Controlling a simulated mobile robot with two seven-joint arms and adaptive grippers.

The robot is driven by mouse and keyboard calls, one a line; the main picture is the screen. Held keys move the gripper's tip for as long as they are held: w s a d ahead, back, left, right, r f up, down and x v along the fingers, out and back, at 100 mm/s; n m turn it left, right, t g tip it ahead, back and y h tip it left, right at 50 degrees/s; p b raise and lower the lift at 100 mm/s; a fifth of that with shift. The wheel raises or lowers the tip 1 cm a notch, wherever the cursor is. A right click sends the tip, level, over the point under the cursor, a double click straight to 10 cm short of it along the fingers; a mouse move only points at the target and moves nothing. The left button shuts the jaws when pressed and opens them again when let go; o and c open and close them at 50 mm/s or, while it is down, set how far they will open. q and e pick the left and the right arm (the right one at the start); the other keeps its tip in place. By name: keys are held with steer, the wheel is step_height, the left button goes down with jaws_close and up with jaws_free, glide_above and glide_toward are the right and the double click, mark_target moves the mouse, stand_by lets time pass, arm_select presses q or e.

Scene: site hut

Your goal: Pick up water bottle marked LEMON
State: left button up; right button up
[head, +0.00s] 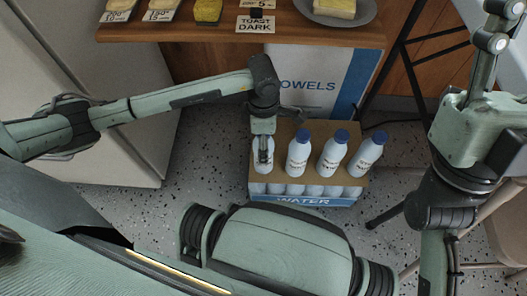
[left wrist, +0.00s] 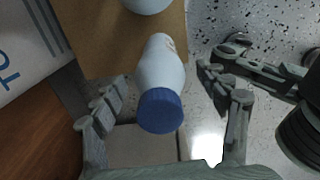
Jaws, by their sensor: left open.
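Several white bottles with blue caps stand in a row on a cardboard box marked WATER (head: 303,200). Their small label print is too blurred to read, so I cannot tell which is LEMON. They include one left of centre (head: 298,155), one right of centre (head: 331,158) and the rightmost (head: 365,158). My left gripper (head: 264,150) is over the leftmost bottle (head: 259,168) and partly hides it. In the left wrist view that gripper (left wrist: 165,95) is open, its fingers on either side of a blue-capped bottle (left wrist: 160,75), apart from it. My right gripper (head: 488,70) is raised at the right, its fingertips unclear.
A wooden shelf (head: 200,32) with labelled items and a grey plate (head: 337,12) is above the box. A carton marked TOWELS (head: 320,85) stands behind it. A pale cabinet (head: 90,80) is at left, black metal legs (head: 397,70) at right. Speckled floor (head: 210,150) is open left of the box.

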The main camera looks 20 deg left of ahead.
arm_select(q)
jaws_close()
steer(key=shift+r, duration=0.1)
stand_by(0.3)
steer(key=shift+r, duration=0.1)
